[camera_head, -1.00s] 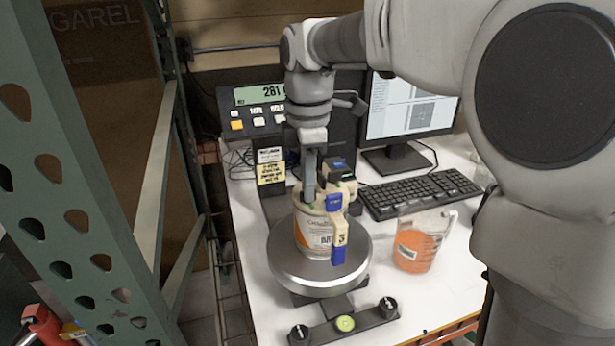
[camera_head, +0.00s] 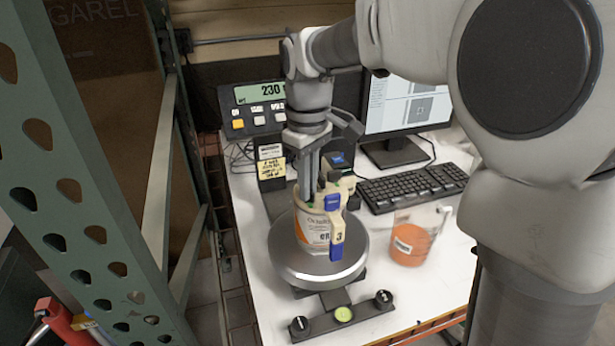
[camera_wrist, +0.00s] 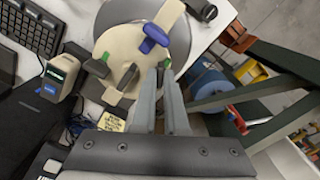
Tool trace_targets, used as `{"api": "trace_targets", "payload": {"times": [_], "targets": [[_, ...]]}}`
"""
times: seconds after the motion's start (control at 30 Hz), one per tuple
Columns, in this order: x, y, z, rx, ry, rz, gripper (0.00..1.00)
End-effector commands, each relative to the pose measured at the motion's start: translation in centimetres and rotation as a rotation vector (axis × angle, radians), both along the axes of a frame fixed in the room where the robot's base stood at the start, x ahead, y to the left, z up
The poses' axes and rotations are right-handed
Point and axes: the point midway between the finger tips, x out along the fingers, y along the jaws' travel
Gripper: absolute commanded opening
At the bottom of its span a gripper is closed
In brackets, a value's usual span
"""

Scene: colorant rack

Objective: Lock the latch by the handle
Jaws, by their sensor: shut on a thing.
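A paint can (camera_head: 313,235) with a cream lid (camera_wrist: 118,45) stands upright on the round scale plate (camera_head: 290,275). The lid carries a blue-ended dispensing part (camera_head: 335,225), blue again in the wrist view (camera_wrist: 155,34), and dark latch pieces with green tips. My gripper (camera_wrist: 165,68) points down at the lid's edge. Its fingers are close together at a small green-tipped latch (camera_wrist: 166,63) and appear to hold it. The fingertips partly hide this latch, so its exact position is unclear. Another green-tipped latch (camera_wrist: 97,68) sits across the lid.
The scale display (camera_head: 264,93) stands behind the can, with a keyboard (camera_head: 410,190) and monitor (camera_head: 405,105) at the back right. A beaker of orange liquid (camera_head: 412,243) stands close on the right. A green rack post (camera_head: 75,190) rises on the left.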

Motion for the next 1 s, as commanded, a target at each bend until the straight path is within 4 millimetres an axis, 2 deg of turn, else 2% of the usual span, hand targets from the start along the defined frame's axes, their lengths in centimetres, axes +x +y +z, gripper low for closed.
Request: {"api": "trace_targets", "payload": {"times": [0.2, 0.5, 1.0], "targets": [[-0.02, 0.01, 0.09, -0.001, 0.001, -0.177, 0.00], [0.00, 0.01, 0.06, 0.000, 0.000, -0.339, 0.00], [-0.01, -0.01, 0.00, 0.000, 0.000, -0.404, 0.00]]}}
